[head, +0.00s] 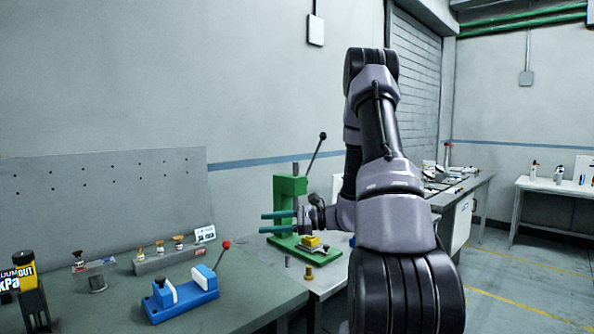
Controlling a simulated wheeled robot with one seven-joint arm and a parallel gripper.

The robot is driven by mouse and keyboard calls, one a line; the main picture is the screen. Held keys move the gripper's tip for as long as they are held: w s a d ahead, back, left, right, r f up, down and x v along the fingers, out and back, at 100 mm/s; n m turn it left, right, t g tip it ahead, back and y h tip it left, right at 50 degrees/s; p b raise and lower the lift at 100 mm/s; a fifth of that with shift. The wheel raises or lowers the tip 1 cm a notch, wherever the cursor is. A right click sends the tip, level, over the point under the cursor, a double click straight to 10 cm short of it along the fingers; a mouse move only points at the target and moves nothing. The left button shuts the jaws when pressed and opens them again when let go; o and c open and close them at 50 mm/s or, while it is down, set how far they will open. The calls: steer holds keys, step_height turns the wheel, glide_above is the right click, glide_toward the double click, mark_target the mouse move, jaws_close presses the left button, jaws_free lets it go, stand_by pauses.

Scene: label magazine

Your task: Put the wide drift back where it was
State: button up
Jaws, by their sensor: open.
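I cannot tell for sure which piece is the wide drift. A short brass-coloured piece with a wider top (308,273) stands on the light bench, in front of the green press (290,187). A small dark grey cylinder (287,261) stands just left of it. A grey rack (174,260) on the left bench holds several small knobbed pieces in a row. My gripper (263,223) is open, with its two green fingers pointing left in front of the press column. Nothing shows between the fingers. They are above the bench and apart from the brass piece.
A yellow block (311,241) sits on the press base. A blue and white clamp with a red-knobbed lever (184,297) is at the front left. A small stand (95,272) and a black-yellow device (25,287) are farther left. My arm hides part of the bench's right side.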

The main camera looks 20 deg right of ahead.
steer(key=s+a+r+n+g+h, duration=0.3)
steer(key=s+a+r+n, duration=0.15)
steer(key=s, duration=0.25)
steer(key=s+a+r+n+g+h, duration=0.2)
steer(key=s+a+r+n+g, duration=0.15)
steer(key=s+r+n, duration=0.2)
steer(key=s+d+r+n+t+h, duration=0.4)
steer(key=s+d+r+t+h, duration=0.2)
steer(key=s+r+h, duration=0.2)
steer(key=shift+s+d+r, duration=0.15)
steer(key=shift+s+r, duration=0.5)
steer(key=shift+s, duration=0.65)
